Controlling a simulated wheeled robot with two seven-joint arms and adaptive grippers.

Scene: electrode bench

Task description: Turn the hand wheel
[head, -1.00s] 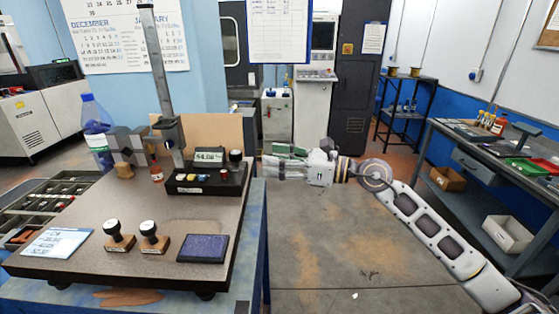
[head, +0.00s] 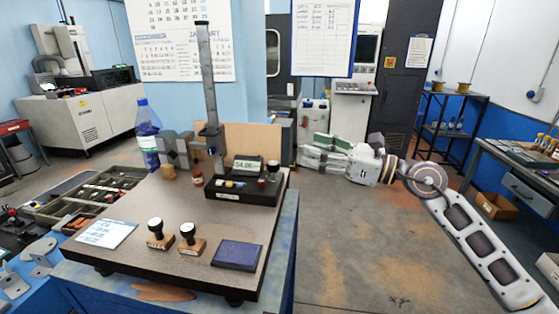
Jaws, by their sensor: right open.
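A height gauge with a tall grey column (head: 207,85) stands on a speckled surface plate (head: 185,222). Its black base (head: 240,195) has a small display, coloured buttons and a dark round knob (head: 272,167). I cannot tell whether this knob is the hand wheel, and no other wheel shows clearly. My right gripper (head: 310,150) is open and empty, held to the right of the plate and apart from the gauge. Its fingers point left and are small in the picture. My left gripper is out of view.
A tray of tools (head: 90,195) is at left. The floor (head: 345,255) right of the bench is clear.

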